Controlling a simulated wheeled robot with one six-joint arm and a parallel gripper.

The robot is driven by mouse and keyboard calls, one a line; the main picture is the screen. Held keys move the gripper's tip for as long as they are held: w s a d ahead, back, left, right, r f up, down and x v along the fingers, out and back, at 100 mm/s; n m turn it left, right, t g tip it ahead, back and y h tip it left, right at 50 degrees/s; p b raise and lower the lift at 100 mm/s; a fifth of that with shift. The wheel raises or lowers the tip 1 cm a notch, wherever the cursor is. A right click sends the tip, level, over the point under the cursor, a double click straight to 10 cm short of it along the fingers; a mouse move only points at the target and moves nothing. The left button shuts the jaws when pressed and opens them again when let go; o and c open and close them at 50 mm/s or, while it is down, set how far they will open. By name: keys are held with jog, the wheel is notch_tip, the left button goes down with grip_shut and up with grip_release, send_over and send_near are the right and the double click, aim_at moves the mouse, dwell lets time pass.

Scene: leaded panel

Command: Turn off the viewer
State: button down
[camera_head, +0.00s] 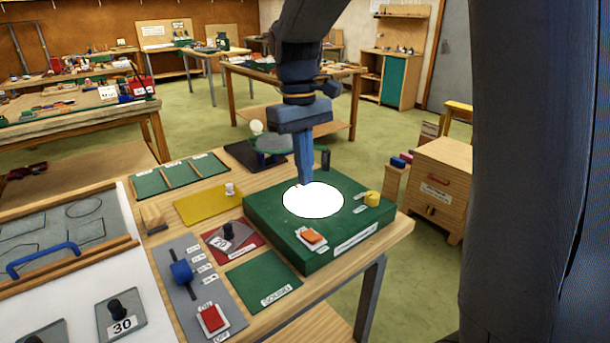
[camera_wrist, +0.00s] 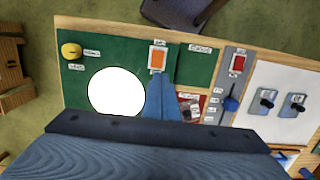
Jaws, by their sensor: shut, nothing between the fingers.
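The viewer is a green box (camera_head: 268,222) with a round white disc (camera_head: 313,200) that glows brightly. An orange rocker switch (camera_head: 312,237) on a white plate sits at its front left corner. A yellow knob (camera_head: 371,198) sits at its right. My gripper (camera_head: 305,181) is shut and empty, pointing down over the back edge of the disc in the head view. In the wrist view my gripper (camera_wrist: 160,80) points toward the orange switch (camera_wrist: 157,58), its tip appearing just short of it. The disc (camera_wrist: 116,92) and yellow knob (camera_wrist: 71,50) lie left of it. I cannot tell the tip's height.
A grey panel (camera_head: 232,300) holds a blue slider (camera_head: 181,271) and a red switch (camera_head: 212,318). A red plate (camera_head: 245,252) with a black-knobbed piece lies left of the viewer. A flat green mat (camera_head: 262,282) lies in front. A wooden cabinet (camera_head: 440,180) stands beyond the bench.

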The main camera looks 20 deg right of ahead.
jog(key=s+d+f+m+t+b, duration=0.2)
jog(key=s+f+m, duration=0.2)
jog(key=s+f, duration=0.8)
notch_tip(320, 180, down, 3)
jog(key=shift+f+t+b, duration=0.15)
jog(key=shift+t+b, duration=0.15)
jog(key=shift+t, duration=0.1)
jog(key=shift+d, duration=0.1)
